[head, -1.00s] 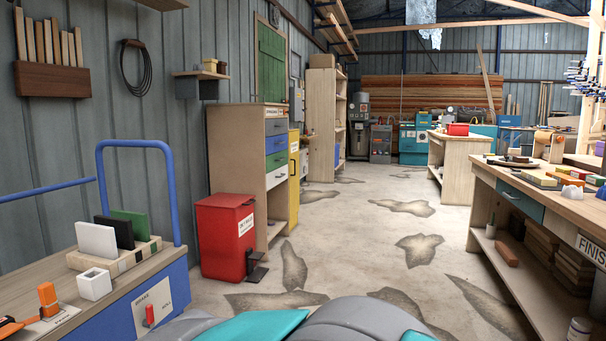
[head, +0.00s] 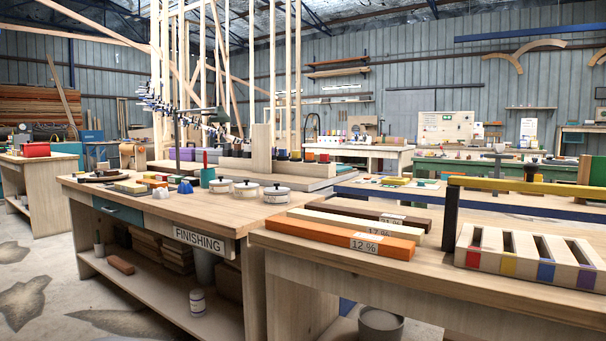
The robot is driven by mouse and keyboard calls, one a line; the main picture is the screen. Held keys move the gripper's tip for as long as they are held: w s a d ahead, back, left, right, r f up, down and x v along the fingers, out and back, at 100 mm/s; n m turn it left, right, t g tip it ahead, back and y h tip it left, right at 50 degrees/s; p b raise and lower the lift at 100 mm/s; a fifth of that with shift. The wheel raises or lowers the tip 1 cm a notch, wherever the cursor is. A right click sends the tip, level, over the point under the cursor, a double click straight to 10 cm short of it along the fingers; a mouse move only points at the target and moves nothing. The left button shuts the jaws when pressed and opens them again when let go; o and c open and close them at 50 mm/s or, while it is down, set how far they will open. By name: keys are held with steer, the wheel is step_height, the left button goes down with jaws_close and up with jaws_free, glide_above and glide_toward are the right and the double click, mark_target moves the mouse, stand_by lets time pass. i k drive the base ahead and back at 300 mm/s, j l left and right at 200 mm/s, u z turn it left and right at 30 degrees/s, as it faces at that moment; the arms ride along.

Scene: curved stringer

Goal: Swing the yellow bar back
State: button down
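A yellow bar (head: 530,186) shows at the right in the head view. It lies level above a slotted wooden block (head: 520,262) with coloured marks on its front. The bar's left end sits on top of a dark upright post (head: 450,218) at the block's left end. Its right end runs out past the picture's edge. The block stands on a wooden bench (head: 420,290). My gripper is not in view.
Orange, white and dark bars (head: 340,234) lie on the same bench, left of the block. The finishing bench (head: 225,212) with lidded pots adjoins at the left. Open cracked floor (head: 50,290) lies at the far left. A bucket (head: 380,325) stands under the near bench.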

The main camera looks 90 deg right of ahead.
mark_target(528, 186)
steer(key=z, duration=4.3)
steer(key=j+z, duration=0.2)
steer(key=k+j, duration=0.05)
